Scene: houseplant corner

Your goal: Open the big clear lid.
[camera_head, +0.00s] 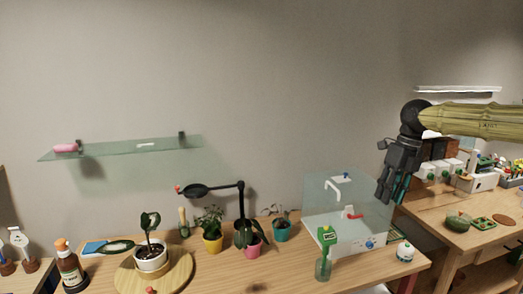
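The big clear lid (318,205) is a bluish see-through panel rising above a white base (345,245) on the right of the wooden table. A white handle (333,186) shows on it. I cannot tell from this view whether it is a raised flap or a box-shaped cover. A red part (352,214) shows through or in front of it, and a blue knob (370,244) is on the base's front. My gripper (386,196) points down at the lid's right edge, overlapping it in the picture. Its fingers are dark and small; I see nothing held and cannot judge contact.
A green-tagged bottle (324,255) stands before the base, and a small white pot (405,251) to its right. Potted plants (212,240) and a black lamp (240,190) stand left. A glass shelf (120,149) is on the wall. Another table (460,210) is at right.

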